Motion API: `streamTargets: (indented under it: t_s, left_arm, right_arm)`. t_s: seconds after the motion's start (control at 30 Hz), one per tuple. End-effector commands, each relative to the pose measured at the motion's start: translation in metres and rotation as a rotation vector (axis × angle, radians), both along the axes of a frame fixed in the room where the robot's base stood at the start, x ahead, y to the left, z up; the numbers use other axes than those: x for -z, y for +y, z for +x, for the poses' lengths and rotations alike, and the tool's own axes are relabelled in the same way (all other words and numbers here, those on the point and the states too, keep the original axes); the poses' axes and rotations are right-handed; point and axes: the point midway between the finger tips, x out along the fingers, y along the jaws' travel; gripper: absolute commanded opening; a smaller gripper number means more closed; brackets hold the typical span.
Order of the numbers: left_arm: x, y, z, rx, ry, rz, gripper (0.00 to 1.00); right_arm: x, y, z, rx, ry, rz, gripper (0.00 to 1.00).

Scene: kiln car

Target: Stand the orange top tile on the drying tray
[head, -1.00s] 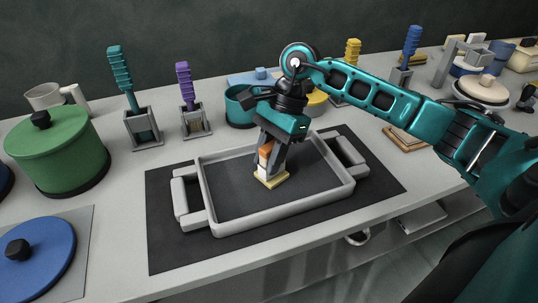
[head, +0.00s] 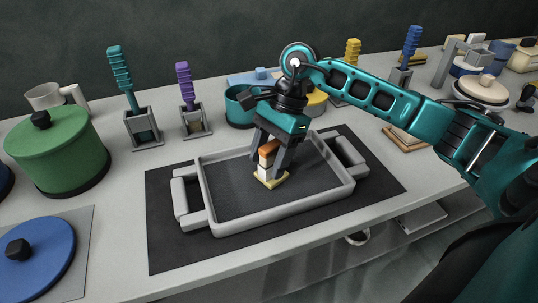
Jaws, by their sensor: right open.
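The orange top tile (head: 267,149) is at the top of a small upright stack inside the grey-rimmed tray (head: 283,218). Below it shows a white piece (head: 264,170), and a pale yellow base piece (head: 271,181) rests on the tray floor. My right gripper (head: 268,166) points down over the stack. Its fingers are open, one on each side of the orange tile and white piece, and part of the stack is hidden by them. I cannot tell if a finger touches it. My left gripper is not in view.
The tray sits on a dark mat (head: 165,248). A green pot (head: 58,155) and blue lid (head: 40,250) stand at the left. Teal (head: 143,128) and purple (head: 194,122) brushes in holders and a teal pot (head: 240,107) stand behind. The tray floor around the stack is clear.

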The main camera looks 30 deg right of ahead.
Motion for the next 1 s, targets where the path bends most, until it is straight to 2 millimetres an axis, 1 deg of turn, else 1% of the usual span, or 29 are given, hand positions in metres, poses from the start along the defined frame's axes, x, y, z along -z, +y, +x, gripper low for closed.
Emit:
streamTargets:
  t_s: [1.0]
  left_arm:
    - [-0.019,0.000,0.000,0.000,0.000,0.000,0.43]
  right_arm:
    - [-0.037,-0.015,0.003,0.001,-0.002,-0.001,0.58]
